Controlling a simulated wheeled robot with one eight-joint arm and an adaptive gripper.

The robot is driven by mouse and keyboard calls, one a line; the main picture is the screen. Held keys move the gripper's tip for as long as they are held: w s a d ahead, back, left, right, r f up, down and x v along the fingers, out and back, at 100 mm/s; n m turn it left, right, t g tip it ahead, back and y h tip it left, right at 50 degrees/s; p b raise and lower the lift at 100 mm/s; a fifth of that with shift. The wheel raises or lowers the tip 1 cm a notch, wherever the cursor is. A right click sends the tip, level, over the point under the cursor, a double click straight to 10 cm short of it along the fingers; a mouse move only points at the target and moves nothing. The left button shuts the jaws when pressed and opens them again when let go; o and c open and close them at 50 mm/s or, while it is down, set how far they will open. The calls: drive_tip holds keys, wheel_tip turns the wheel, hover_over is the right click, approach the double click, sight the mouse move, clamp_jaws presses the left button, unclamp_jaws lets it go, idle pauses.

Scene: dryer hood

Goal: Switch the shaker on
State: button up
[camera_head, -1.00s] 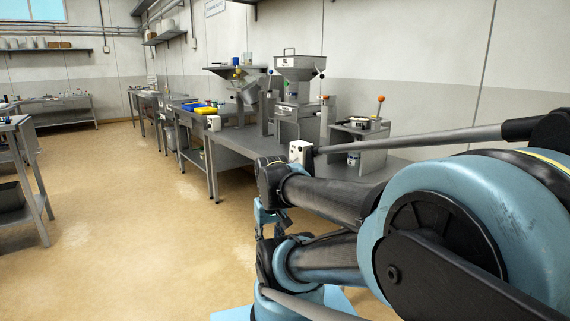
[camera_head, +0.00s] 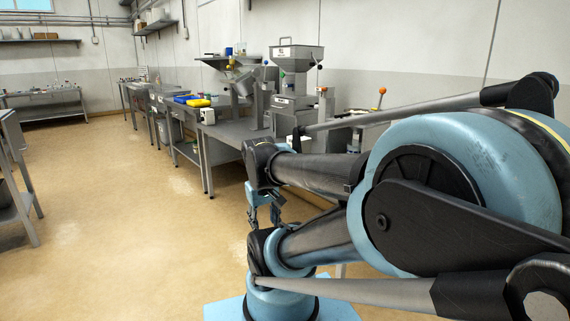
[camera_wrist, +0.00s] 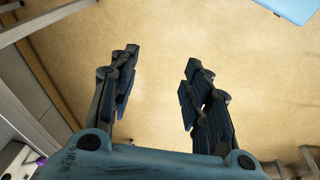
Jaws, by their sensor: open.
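I cannot tell for sure which machine is the shaker. A grey machine with a hopper (camera_head: 297,58) stands on the grey workbench (camera_head: 222,152) against the wall. A tilted metal vessel on a frame (camera_head: 243,83) stands left of it. A small white box (camera_head: 208,116) sits at the bench's left front corner. Another white box (camera_head: 304,143) is partly hidden behind my arm. No switch can be made out. My gripper (camera_head: 263,212) hangs low in front of the bench, apart from it. In the wrist view my gripper (camera_wrist: 158,78) is open and empty above bare floor.
A lower unit with an orange-knobbed lever (camera_head: 381,93) stands right of the hopper machine, partly behind my arm. Yellow and blue trays (camera_head: 192,99) lie further along the benches. A table (camera_head: 14,165) stands at the left edge. The tan floor (camera_head: 120,220) between is clear.

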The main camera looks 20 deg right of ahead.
drive_tip(key=w+d+r+n+h, duration=0.3)
drive_tip(key=w+d, duration=0.1)
drive_tip(key=w, duration=0.5)
drive_tip(key=w+d+r+n+h, duration=0.2)
drive_tip(key=w+d+n+h, duration=0.1)
drive_tip(key=w, duration=0.6)
drive_tip(key=w+d+r+n+h, duration=0.3)
drive_tip(key=w+d, duration=0.1)
drive_tip(key=w, duration=0.5)
drive_tip(key=w+a+f+n+h, duration=0.1)
drive_tip(key=w+f+n+h, duration=0.35)
drive_tip(key=w, duration=0.55)
drive_tip(key=w+a+f+n+h, duration=0.1)
drive_tip(key=w+f+n+h, duration=0.3)
drive_tip(key=w, duration=0.7)
drive_tip(key=shift+m+t+y, duration=0.3)
drive_tip(key=shift+m+y, duration=0.05)
drive_tip(key=shift+m, duration=0.3)
drive_tip(key=d, duration=0.5)
drive_tip(key=w+d, duration=0.1)
drive_tip(key=d, duration=0.5)
drive_tip(key=w+d, duration=0.1)
drive_tip(key=d, duration=0.4)
drive_tip(key=shift+w+d+f, duration=0.1)
drive_tip(key=shift+d+f, duration=0.05)
drive_tip(key=shift+f, duration=0.15)
clamp_jaws()
